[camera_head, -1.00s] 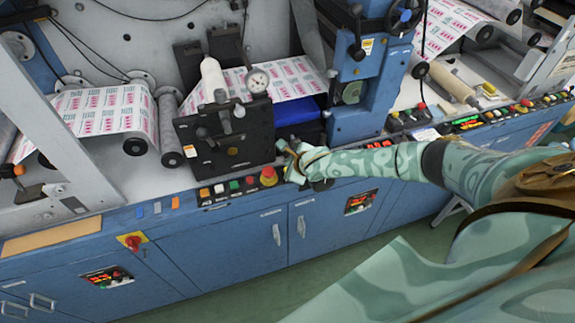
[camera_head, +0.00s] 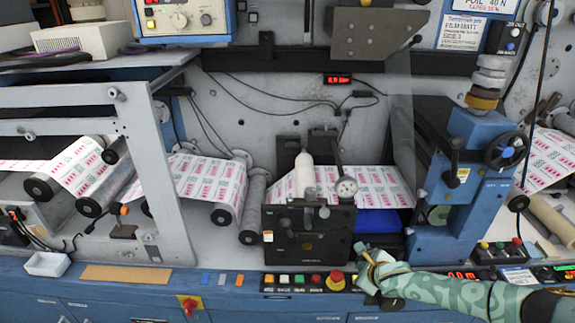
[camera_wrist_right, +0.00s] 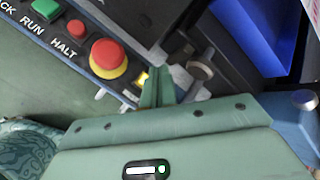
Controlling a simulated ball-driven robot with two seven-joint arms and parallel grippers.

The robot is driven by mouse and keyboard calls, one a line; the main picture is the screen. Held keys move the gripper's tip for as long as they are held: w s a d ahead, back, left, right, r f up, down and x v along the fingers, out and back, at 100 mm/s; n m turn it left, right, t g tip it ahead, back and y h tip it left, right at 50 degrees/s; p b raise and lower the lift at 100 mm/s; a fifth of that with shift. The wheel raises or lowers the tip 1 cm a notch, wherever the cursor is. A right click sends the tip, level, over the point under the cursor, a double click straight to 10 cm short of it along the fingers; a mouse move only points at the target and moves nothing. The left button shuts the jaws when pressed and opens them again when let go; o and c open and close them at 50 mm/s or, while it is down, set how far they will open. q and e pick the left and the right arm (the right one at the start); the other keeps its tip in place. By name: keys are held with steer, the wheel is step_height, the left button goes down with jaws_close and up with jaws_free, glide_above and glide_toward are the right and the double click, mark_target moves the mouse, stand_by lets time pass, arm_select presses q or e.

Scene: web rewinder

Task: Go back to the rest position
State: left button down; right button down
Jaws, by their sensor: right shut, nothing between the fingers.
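My right gripper (camera_head: 366,258) is at the front edge of the blue machine, just right of the red mushroom button (camera_head: 335,280). In the right wrist view its fingers (camera_wrist_right: 155,85) are together with nothing between them, close to the yellow-ringed red button (camera_wrist_right: 109,58). I cannot tell whether the fingertips touch the panel. My right arm (camera_head: 450,290) in its patterned green sleeve comes in from the lower right. My left gripper is not in view.
The button row (camera_head: 285,281) runs along the machine's front ledge. A black block with a gauge (camera_head: 346,188) stands behind it, next to a blue tray (camera_head: 378,222). A blue upright with a handwheel (camera_head: 506,150) rises to the right. A white bin (camera_head: 47,264) sits far left.

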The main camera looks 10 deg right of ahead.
steer(key=s+a+r+m+y, duration=0.1)
steer(key=s+a+r+m, duration=0.1)
steer(key=s+a+m, duration=0.65)
steer(key=s+a+r+m+y, duration=0.1)
steer(key=s+a+m, duration=0.2)
steer(key=a+m, duration=0.55)
steer(key=s+d+r+m+g+h, duration=0.1)
steer(key=s+d+r+m+h, duration=0.3)
steer(key=s+d+m, duration=0.5)
steer(key=s+d+r+m+g+h, duration=0.15)
steer(key=s+d+r+m, duration=0.4)
steer(key=m, duration=0.55)
steer(key=s+a+f+m+g+y+b, duration=0.1)
steer(key=s+a+f+b, duration=0.15)
steer(key=f, duration=1.25)
steer(key=s+a+f+g+y+b, duration=0.1)
steer(key=s+a+f+g+b, duration=0.2)
steer(key=f, duration=1.2)
steer(key=s+f+m+g+y+b, duration=0.1)
steer(key=s+f+m+y+b, duration=0.1)
steer(key=s+f, duration=1.8)
steer(key=shift+a+f+m+g+b, duration=0.2)
steer(key=shift+m+g+b, duration=0.15)
steer(key=shift+m+b, duration=0.2)
